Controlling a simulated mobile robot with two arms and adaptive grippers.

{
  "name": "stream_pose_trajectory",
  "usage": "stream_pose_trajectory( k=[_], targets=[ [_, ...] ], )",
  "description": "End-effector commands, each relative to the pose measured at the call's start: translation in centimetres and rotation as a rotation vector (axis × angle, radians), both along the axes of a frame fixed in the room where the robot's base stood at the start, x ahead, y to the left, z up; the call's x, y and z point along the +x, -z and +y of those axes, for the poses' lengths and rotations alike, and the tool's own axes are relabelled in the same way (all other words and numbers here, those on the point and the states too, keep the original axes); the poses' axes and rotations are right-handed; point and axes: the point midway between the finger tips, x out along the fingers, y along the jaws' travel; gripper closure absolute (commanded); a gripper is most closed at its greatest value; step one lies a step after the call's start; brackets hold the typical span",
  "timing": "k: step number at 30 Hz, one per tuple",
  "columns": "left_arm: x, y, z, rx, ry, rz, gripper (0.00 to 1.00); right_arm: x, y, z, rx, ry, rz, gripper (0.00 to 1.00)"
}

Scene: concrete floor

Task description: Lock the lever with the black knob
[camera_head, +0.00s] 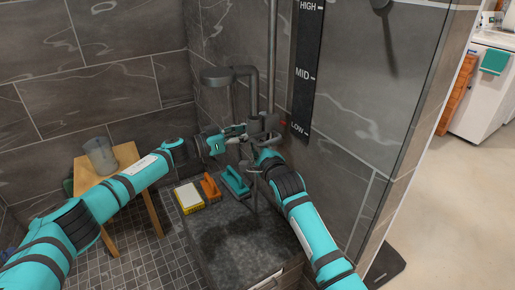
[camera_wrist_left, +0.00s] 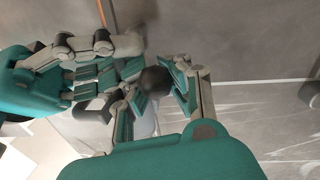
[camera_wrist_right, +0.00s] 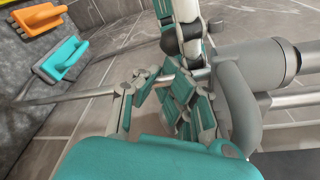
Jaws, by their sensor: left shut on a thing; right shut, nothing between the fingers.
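The black knob (camera_wrist_left: 155,82) sits between the fingertips of my left gripper (camera_wrist_left: 158,85), which is shut on it. In the head view my left gripper (camera_head: 238,131) reaches the grey pipe fitting (camera_head: 266,124) on the wall from the left; the knob and lever are too small to make out there. My right gripper (camera_head: 262,157) is shut and empty just below, close to the left one; its fingers (camera_wrist_right: 170,98) also show in the right wrist view, beside a thick grey curved part (camera_wrist_right: 238,103). Most of the lever is hidden by the fingers.
A vertical panel (camera_head: 306,65) marked HIGH, MID and LOW is on the tiled wall. Below the arms, a teal float (camera_head: 236,182), an orange float (camera_head: 210,187) and a yellow-and-white sponge (camera_head: 188,198) lie on a dark block.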

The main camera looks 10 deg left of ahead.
Motion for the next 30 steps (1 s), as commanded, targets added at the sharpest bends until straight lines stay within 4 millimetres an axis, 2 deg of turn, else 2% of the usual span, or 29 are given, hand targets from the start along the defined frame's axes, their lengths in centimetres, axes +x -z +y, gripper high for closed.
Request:
stream_pose_trajectory(
  k=[2,10,11,16,25,30],
  targets=[
    [0.0,0.0,0.0,0.004,0.001,-0.003,1.0,-0.3,-0.4,0.6,0.006,-0.005,-0.002,1.0],
    [0.0,0.0,0.0,0.003,0.002,-0.003,1.0,-0.4,-0.5,0.8,0.007,-0.007,-0.001,1.0],
    [0.0,0.0,0.0,0.003,0.002,-0.003,0.87,-0.4,-0.5,0.8,0.007,-0.007,-0.001,1.0],
    [0.0,0.0,0.0,0.003,0.001,-0.002,0.67,-0.4,-0.4,0.8,0.008,-0.007,-0.001,1.0],
    [-0.1,0.1,0.1,0.002,0.002,0.0,0.67,-0.4,-0.4,0.8,0.008,-0.007,-0.001,1.0],
    [-1.1,0.2,1.5,0.003,-0.001,0.001,0.67,-0.4,-0.4,0.8,0.008,-0.007,-0.001,1.0]
  ],
)
